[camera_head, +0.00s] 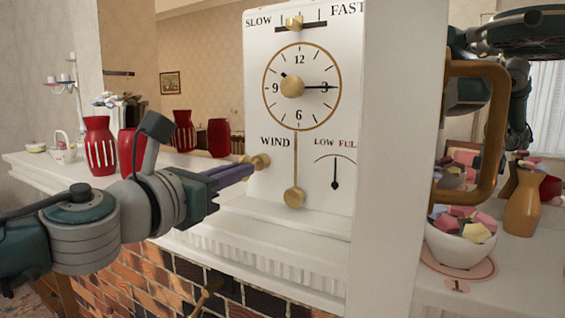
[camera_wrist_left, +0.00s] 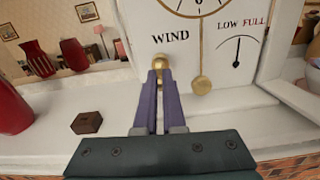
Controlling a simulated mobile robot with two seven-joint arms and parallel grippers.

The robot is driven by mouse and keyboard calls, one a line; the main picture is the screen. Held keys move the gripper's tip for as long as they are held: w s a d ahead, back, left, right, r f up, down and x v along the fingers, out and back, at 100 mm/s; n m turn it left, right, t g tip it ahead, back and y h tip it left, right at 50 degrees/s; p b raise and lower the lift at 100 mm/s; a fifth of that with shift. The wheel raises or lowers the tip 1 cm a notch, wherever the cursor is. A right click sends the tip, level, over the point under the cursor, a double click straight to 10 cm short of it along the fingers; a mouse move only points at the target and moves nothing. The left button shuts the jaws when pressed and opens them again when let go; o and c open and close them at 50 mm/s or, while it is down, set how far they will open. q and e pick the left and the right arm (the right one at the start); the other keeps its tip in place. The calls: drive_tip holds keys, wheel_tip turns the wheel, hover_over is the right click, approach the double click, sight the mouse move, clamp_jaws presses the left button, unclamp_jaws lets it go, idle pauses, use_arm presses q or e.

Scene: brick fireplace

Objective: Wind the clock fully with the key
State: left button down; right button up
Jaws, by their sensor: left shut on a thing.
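The white clock (camera_head: 265,125) stands upright on the mantel, with SLOW and FAST at its top and a round dial. Its lower part shows in the left wrist view (camera_wrist_left: 190,60). A brass key (camera_head: 260,161) sits at the clock front just below the word WIND, and it shows in the left wrist view (camera_wrist_left: 160,62). My left gripper (camera_head: 238,172) is shut on the key, its purple fingers hiding part of it. The gauge needle (camera_head: 335,172) points nearly straight up, between LOW and FULL. My right gripper is not discernible.
Several red vases (camera_head: 98,145) stand on the white mantel (camera_head: 55,167) left of the clock. A brass pendulum (camera_head: 294,198) hangs beside the key. A bowl (camera_head: 458,247) of coloured pieces stands at the right.

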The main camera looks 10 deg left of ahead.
use_arm(q)
drive_tip(key=shift+r+m+p, duration=0.15)
drive_tip(key=shift+m+p, duration=0.2)
drive_tip(key=shift+m, duration=2.05)
drive_tip(key=c, duration=1.3)
unclamp_jaws()
drive_tip(key=shift+w, duration=0.1)
drive_tip(key=o, duration=0.9)
drive_tip(key=shift+c, duration=0.2)
